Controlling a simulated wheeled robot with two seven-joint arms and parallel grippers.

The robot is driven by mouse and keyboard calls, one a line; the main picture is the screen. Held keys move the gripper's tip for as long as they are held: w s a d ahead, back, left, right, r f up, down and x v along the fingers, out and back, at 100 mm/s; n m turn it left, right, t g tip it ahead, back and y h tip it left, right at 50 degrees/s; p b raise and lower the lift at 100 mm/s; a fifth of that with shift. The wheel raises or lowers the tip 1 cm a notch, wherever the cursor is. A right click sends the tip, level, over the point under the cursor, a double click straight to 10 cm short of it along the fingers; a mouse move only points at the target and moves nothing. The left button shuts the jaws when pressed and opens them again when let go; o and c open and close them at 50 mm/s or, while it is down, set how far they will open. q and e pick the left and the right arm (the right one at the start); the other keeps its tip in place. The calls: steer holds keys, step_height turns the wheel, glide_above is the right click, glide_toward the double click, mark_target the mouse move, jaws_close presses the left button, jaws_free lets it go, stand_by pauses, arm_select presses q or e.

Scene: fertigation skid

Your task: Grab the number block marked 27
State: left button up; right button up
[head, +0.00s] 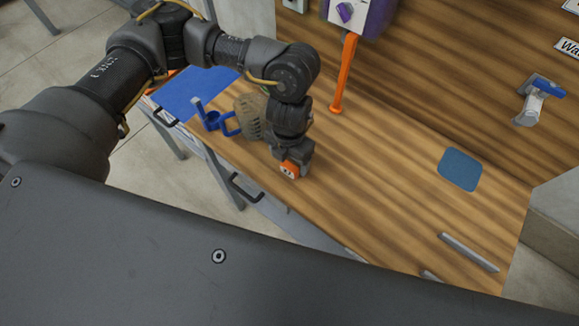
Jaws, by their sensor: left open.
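My left arm reaches in from the left, and my left gripper (288,158) points down over the wooden worktop. It is open. A small orange block (289,171) with a pale marking shows right at the gripper's tip. The marking is too small to read, so I cannot tell whether it is 27. The fingers partly hide the block, and I cannot tell whether they touch it. My right gripper is not in view.
Behind the gripper are a tan ribbed object (250,117) and a blue holder (213,120). A blue mat (200,92) lies at the left and a blue pad (459,169) at the right. An orange pipe (345,75) stands at the back. The worktop's middle right is clear.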

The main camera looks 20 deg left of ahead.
mark_target(289, 167)
arm_select(q)
steer(key=shift+f, duration=0.25)
steer(key=shift+f+p, duration=0.35)
steer(key=shift+f, duration=0.15)
step_height(289, 167, down, 4)
steer(key=shift+a+f+p, duration=0.1)
steer(key=shift+a+p, duration=0.05)
steer(key=shift+p, duration=0.2)
steer(key=shift+c, duration=1)
steer(key=c, duration=0.8)
steer(key=shift+c, duration=0.2)
